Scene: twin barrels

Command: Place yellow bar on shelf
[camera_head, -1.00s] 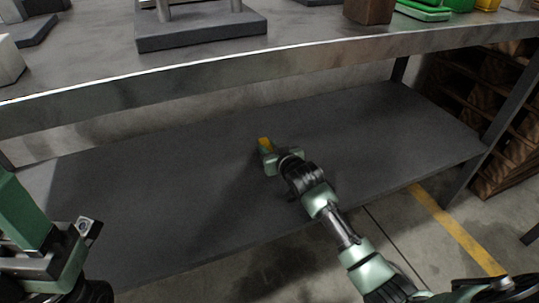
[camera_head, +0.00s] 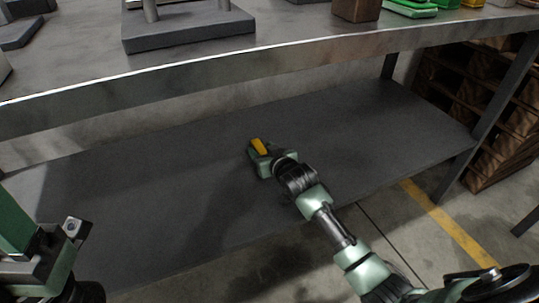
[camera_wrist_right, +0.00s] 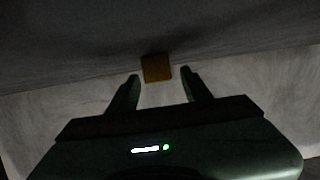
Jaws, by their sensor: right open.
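The yellow bar (camera_head: 259,146) is at the lower shelf (camera_head: 360,125) under the table, near its middle. My right gripper (camera_head: 257,156) reaches in low over this shelf, right at the bar. In the right wrist view the bar (camera_wrist_right: 156,68) shows as a dark yellow block just beyond and between the fingertips of my open right gripper (camera_wrist_right: 160,74). Gaps show between the bar and both fingers. Its underside contact with the shelf is hard to make out. My left gripper (camera_head: 70,240) is at the lower left, outside the shelf, and its jaws are unclear.
The table top (camera_head: 300,45) spans above the shelf, with a grey block stand (camera_head: 190,30), a brown block (camera_head: 356,9) and green items (camera_head: 408,9) on it. Wooden pallets (camera_head: 490,110) stand at the right. The shelf around the bar is clear.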

